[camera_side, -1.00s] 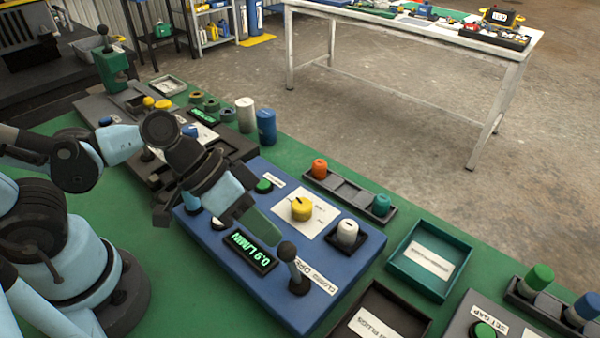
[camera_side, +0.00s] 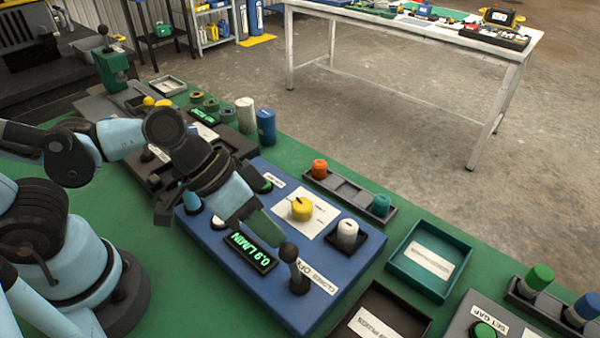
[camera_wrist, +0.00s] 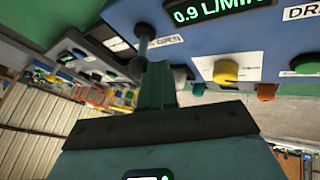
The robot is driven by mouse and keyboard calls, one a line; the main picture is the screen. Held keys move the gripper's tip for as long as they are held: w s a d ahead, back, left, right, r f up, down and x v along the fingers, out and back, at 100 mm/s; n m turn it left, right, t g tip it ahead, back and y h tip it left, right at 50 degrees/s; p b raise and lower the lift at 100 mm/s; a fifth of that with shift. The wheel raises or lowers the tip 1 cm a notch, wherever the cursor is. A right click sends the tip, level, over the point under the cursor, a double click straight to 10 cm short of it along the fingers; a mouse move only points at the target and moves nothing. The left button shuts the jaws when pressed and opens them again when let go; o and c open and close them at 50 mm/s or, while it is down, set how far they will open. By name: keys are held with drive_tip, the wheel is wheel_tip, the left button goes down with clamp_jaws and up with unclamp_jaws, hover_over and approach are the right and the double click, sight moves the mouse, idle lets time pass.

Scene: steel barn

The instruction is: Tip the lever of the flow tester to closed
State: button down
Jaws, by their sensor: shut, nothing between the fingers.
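The flow tester (camera_side: 245,285) is a blue panel on the green bench, with a display (camera_side: 250,251) that reads 0.9 L/MIN. Its lever (camera_side: 293,268) is a dark stick with a round black knob, standing by a label at the panel's front right; it leans slightly. My gripper (camera_side: 278,237) is shut and empty, its green fingers pointing at the lever's knob from the left. In the wrist view the fingers (camera_wrist: 157,85) reach up close to the lever (camera_wrist: 144,45). I cannot tell whether they touch it.
A yellow knob (camera_side: 302,208) and a white knob (camera_side: 347,233) stand on or beside the panel behind the lever. A teal tray (camera_side: 405,277) and a black tray (camera_side: 408,323) lie to the right. Grey and blue cylinders stand behind the arm.

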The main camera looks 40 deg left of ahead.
sight(296, 272)
drive_tip(key=shift+d+r+m+y, duration=0.15)
drive_tip(key=shift+d+r+y, duration=0.15)
drive_tip(key=shift+d+y, duration=0.35)
drive_tip(key=shift+d+r+m+y, duration=0.15)
drive_tip(key=shift+d+r+y, duration=0.15)
drive_tip(key=shift+d+y, duration=0.3)
drive_tip(key=d+y, duration=0.3)
drive_tip(key=shift+r, duration=0.3)
drive_tip(key=shift+d, duration=0.45)
drive_tip(key=shift+d, duration=0.1)
drive_tip(key=shift+r, duration=0.1)
